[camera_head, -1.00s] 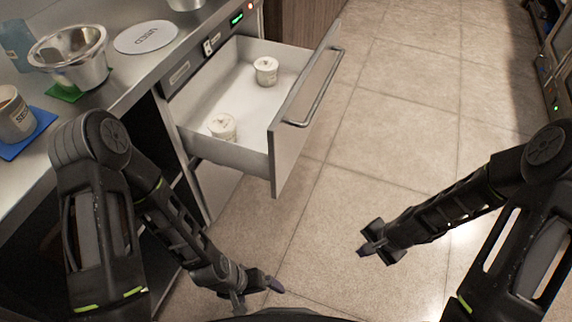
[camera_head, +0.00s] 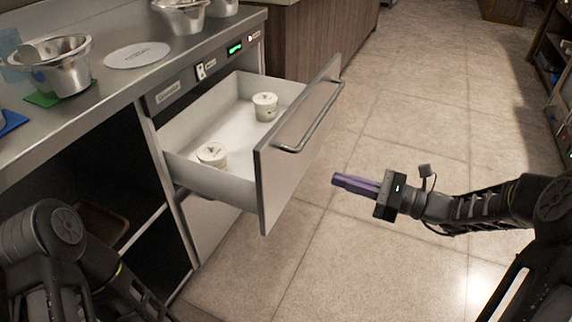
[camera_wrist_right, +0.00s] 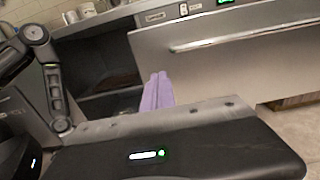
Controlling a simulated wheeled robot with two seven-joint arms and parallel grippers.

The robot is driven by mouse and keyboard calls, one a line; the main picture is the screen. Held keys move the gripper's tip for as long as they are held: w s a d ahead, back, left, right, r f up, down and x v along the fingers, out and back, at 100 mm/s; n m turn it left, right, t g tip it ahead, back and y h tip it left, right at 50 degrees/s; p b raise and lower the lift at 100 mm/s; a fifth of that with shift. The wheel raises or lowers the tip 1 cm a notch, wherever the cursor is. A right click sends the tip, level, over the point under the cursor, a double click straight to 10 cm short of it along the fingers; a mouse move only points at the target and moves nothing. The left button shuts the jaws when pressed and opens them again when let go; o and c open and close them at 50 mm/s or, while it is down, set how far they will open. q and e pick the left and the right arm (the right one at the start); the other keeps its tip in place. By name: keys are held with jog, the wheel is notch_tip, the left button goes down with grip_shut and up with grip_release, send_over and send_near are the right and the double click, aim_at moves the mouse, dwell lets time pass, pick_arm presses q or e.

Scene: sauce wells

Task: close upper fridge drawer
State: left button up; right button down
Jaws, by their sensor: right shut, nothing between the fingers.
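The upper fridge drawer (camera_head: 262,187) stands pulled out from under the steel counter, with a bar handle (camera_head: 310,117) across its front. Two white lidded tubs, one (camera_head: 265,106) at the back and one (camera_head: 212,155) near the front left, sit inside it. My right gripper (camera_head: 336,181) is shut and empty, to the right of the drawer front and apart from it. Its purple fingers (camera_wrist_right: 158,92) show in the right wrist view, with the drawer front (camera_wrist_right: 225,60) beyond them. My left arm is at the lower left; its gripper is out of view.
The steel counter (camera_head: 110,88) holds metal bowls (camera_head: 62,68), a white round disc (camera_head: 137,56) and a green mat. A lower drawer front (camera_head: 208,222) sits below the open drawer. Tiled floor (camera_head: 400,140) is clear to the right.

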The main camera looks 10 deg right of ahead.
aim_at(275, 160)
jog(key=shift+a, duration=0.1)
jog(key=b+x, duration=0.3)
jog(key=x, duration=1)
jog(key=shift+w+a+f, duration=0.1)
jog(key=shift+w+a, duration=0.2)
pick_arm(q)
jog(key=f, duration=0.3)
jog(key=shift+w+a+f, duration=0.15)
jog(key=shift+w+a, duration=0.25)
pick_arm(e)
jog(key=shift+w+a, duration=0.1)
jog(key=shift+a, duration=0.05)
